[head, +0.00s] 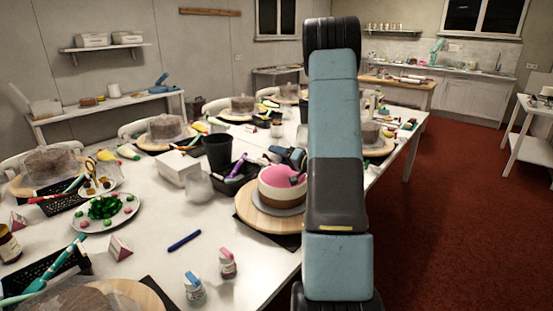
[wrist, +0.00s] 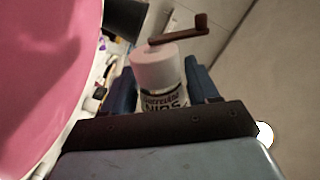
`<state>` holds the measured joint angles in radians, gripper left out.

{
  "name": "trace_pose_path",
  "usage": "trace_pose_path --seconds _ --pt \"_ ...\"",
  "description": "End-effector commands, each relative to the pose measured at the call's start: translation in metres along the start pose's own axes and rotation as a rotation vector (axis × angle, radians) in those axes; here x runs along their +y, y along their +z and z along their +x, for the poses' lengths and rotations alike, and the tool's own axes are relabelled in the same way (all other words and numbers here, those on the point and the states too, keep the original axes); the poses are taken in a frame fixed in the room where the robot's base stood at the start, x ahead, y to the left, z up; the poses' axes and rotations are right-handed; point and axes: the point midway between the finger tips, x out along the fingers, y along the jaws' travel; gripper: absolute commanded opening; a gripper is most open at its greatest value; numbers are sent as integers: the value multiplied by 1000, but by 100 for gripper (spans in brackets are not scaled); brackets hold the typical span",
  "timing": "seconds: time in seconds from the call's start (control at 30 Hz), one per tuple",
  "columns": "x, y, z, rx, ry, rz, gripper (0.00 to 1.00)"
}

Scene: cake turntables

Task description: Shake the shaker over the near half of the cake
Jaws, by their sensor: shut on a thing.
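The cake (head: 283,190), with a pink top and pale and brown sides, stands on a round wooden turntable (head: 262,217) near the table's right edge. Its pink surface (wrist: 45,70) fills the left of the wrist view. My gripper (head: 292,157) is at the far side of the cake, partly hidden by my arm. The shaker is beside the cake's pink surface in that view. Its exact height and tilt are unclear.
Two small jars, one blue-capped (head: 193,287) and one pink-capped (head: 228,264), stand at the table's front. Red floor (head: 460,190) lies clear on the right.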

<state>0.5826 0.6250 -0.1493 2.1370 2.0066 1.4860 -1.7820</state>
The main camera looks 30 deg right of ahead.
Motion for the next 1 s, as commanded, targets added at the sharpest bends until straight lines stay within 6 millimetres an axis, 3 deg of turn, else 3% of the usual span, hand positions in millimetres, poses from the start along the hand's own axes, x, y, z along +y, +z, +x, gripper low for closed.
trace_pose_path --seconds 0.1,0.53,0.67,1.0 --pt "0 9 0 -2 0 -5 22" --pt "-3 8 0 -1 -1 -86 22" --pt "-4 -1 0 0 -1 -89 22" --pt "-6 8 0 -1 -1 -163 22"
